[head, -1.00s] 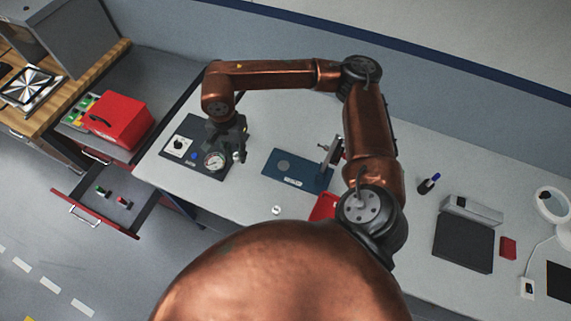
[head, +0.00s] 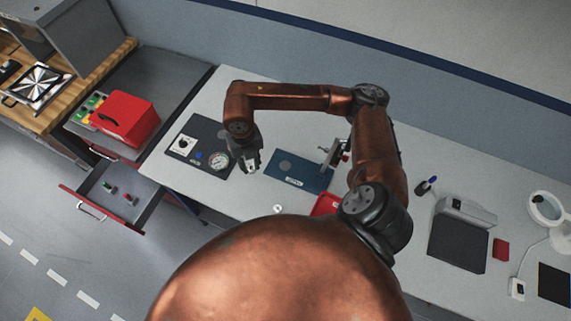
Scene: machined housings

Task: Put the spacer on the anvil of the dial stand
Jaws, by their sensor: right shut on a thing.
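The dial stand (head: 325,182) has a blue base with a round grey anvil (head: 285,166) on its left part and an upright column (head: 333,152) at its right end. My right gripper (head: 251,169) is shut on a small pale thing, apparently the spacer; the fingers largely hide it. The gripper is left of the blue base, between it and the black gauge panel, and apart from the anvil. My left gripper is not in view.
A black panel (head: 185,157) with a gauge and knob lies left of the gripper. A small pale ring (head: 277,209) and a red tray (head: 325,204) are near the front edge. An open drawer (head: 112,192) is at left. The table behind the blue base is clear.

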